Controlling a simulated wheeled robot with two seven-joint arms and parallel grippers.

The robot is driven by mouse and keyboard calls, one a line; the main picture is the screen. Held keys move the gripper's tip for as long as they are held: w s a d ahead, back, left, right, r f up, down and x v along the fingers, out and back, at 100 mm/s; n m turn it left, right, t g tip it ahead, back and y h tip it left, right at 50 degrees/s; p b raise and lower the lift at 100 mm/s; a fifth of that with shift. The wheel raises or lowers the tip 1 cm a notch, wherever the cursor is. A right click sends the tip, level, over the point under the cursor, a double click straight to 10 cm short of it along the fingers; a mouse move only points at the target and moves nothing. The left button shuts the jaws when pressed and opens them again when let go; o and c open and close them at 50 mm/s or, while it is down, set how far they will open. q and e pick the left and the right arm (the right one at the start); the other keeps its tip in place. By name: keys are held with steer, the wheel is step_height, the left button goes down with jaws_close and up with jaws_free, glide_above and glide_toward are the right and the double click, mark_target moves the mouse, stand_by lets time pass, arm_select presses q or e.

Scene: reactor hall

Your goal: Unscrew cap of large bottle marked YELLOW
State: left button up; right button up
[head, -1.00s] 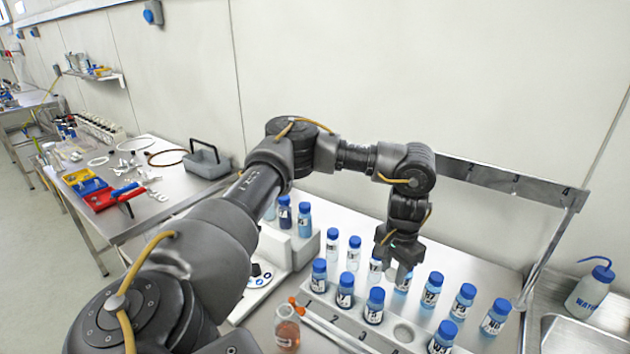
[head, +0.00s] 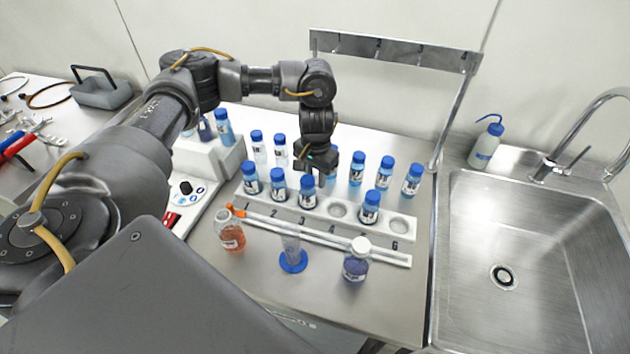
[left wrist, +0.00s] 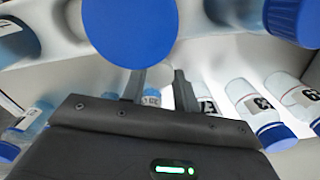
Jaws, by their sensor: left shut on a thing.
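My left gripper (head: 322,174) points down among blue-capped bottles at the rack. I cannot read a YELLOW marking on any bottle. My right gripper is not in view.
A white numbered rack (head: 400,224) has empty holes. In front stand an orange-liquid bottle (head: 232,236), a cylinder with a blue base (head: 293,262) and a white-capped purple bottle (head: 356,264). A sink (head: 540,230) and wash bottle (head: 485,145) are at right.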

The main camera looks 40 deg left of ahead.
mark_target(316, 179)
arm_select(q)
steer(key=shift+w+a+f, duration=0.1)
steer(key=shift+f, duration=1.25)
steer(key=shift+f, duration=0.1)
steer(key=o, duration=1.1)
step_height(316, 179, up, 12)
steer(key=shift+r, duration=0.15)
